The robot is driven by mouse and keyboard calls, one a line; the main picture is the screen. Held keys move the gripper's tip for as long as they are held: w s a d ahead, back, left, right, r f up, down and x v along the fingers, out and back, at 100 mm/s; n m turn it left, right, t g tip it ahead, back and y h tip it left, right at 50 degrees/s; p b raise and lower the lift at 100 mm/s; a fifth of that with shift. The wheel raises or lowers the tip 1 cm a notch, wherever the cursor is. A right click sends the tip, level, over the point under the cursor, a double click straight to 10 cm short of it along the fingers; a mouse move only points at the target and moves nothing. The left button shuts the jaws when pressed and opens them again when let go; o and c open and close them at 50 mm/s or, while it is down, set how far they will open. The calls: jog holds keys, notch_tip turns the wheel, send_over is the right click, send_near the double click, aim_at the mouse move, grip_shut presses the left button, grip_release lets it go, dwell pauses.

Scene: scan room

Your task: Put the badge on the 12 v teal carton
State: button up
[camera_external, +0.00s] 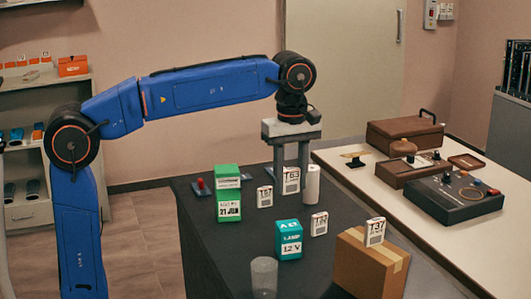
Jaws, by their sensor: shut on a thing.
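The teal carton (289,240) marked 12 V stands upright on the dark table, with nothing seen on its top. My gripper (291,178) points straight down behind it. It is shut on a white badge (291,183) marked T63, which sits upright between the two fingers. Whether this badge touches the table is hard to tell. Other white badges stand near: one (265,197) just left of my gripper, one (319,224) right behind the teal carton, and one marked T37 (375,232) at the cardboard box.
A white cylinder (312,184) is close right of my gripper. A clear glass (264,277) and a cardboard box (365,267) stand in front. A light table (440,225) with devices lies right.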

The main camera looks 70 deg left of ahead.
aim_at(290, 169)
jog(key=shift+f, duration=4.3)
jog(key=shift+f, duration=0.1)
jog(key=o, duration=1)
notch_tip(290, 169, up, 12)
jog(key=shift+r, duration=0.15)
jog(key=shift+s, duration=0.1)
